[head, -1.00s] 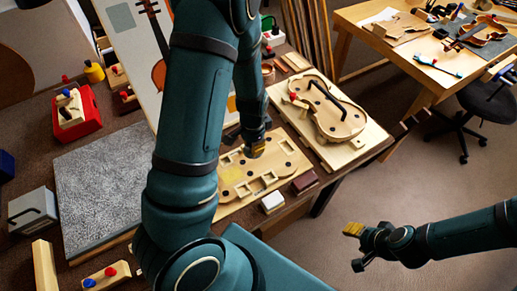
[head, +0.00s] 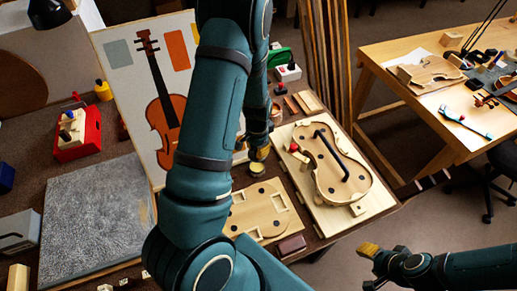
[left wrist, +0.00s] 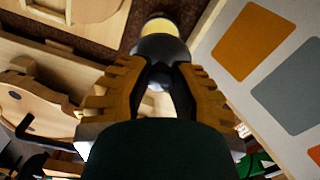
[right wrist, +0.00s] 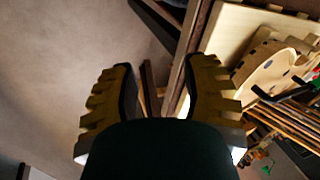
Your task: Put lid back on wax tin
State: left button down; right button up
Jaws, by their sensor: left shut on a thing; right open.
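The wax tin (head: 257,168) stands on the bench behind the pale wooden board, with its round yellow face up. It also shows at the top of the left wrist view (left wrist: 160,26). My left gripper (head: 261,152) is just above and behind it in the head view. The left gripper (left wrist: 162,68) is shut on a dark grey rounded thing, which looks like the lid (left wrist: 160,48); it partly covers the tin in that view. I cannot tell whether lid and tin touch. My right gripper (right wrist: 157,85) is open and empty, off the bench's right side.
The pale wooden board (head: 265,215) lies in front of the tin. A violin body mould (head: 335,165) lies to the right. A panel with a violin picture (head: 122,65) stands at left, close to my left arm. A red box (head: 75,150) and grey slab (head: 95,215) are further left.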

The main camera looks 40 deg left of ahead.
pick_arm(q)
jog(key=shift+f+b, duration=1.05)
jog(key=shift+f, duration=0.45)
jog(key=shift+f+b, duration=1.15)
jog(key=shift+f, duration=0.35)
jog(key=shift+f, duration=0.15)
jog(key=shift+c, duration=1.3)
grip_release()
